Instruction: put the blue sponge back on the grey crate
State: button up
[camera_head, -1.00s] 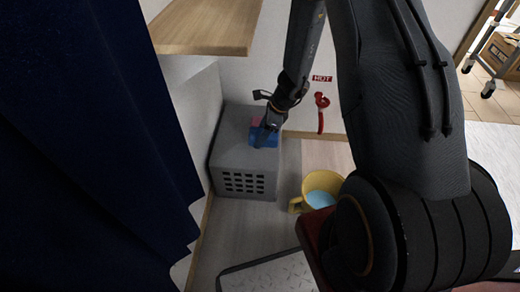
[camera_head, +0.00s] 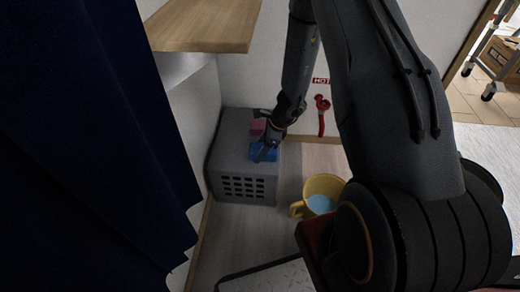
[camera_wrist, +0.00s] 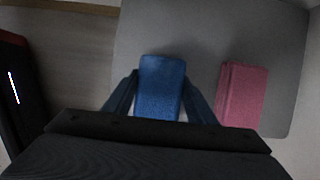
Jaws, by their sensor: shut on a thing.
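The blue sponge (camera_wrist: 161,85) is between the fingers of my gripper (camera_wrist: 160,92) in the wrist view, and the gripper is shut on it. In the head view the blue sponge (camera_head: 262,152) shows at the tip of my gripper (camera_head: 265,151), over the top of the grey crate (camera_head: 228,158). The crate's top (camera_wrist: 205,35) lies behind the sponge in the wrist view. I cannot tell whether the sponge touches the crate top.
A pink sponge or block (camera_wrist: 241,94) lies on the crate beside the blue one. A yellow bucket (camera_head: 325,185) with pale blue liquid stands on the floor right of the crate. A red tap handle (camera_head: 321,115) is on the wall behind. A wooden shelf (camera_head: 205,25) overhangs at upper left.

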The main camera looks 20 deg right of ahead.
jog(key=shift+f, duration=0.3)
jog(key=o, duration=1.1)
